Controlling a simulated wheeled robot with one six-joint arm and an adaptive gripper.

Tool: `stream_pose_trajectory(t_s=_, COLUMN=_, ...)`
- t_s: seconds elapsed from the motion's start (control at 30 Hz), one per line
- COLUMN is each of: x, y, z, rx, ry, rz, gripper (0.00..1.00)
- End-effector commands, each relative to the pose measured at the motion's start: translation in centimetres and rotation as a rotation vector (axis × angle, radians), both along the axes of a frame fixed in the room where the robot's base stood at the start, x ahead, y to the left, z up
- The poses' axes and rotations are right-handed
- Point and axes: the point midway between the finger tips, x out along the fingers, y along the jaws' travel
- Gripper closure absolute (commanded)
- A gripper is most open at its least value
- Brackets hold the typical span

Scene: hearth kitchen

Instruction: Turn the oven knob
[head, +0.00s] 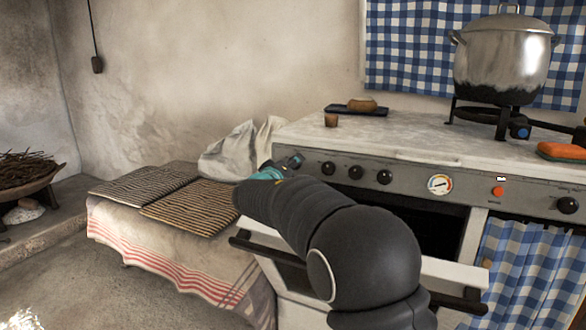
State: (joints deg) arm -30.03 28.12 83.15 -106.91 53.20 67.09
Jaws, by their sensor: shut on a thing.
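The oven (405,180) has a grey front panel with a row of black knobs and a round dial (440,184). My gripper (286,164) is at the left end of this panel, shut on the leftmost oven knob (297,160). My dark arm reaches up to it from the lower right and hides part of the panel and the door. The fingertips are small here and mostly hidden, so the knob's angle cannot be told.
The oven door (450,275) stands partly open below the panel, with a dark bar handle. A metal pot (503,60) stands on a burner at the back right. A cloth-covered bench (150,235) with ribbed mats (190,207) is at the left.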

Motion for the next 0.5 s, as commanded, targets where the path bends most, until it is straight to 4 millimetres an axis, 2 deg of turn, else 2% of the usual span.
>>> stream_pose_trajectory(t_s=0.5, x=-0.01, y=0.03, z=-0.20, rx=-0.415, ry=0.150, rz=0.001, gripper=0.95)
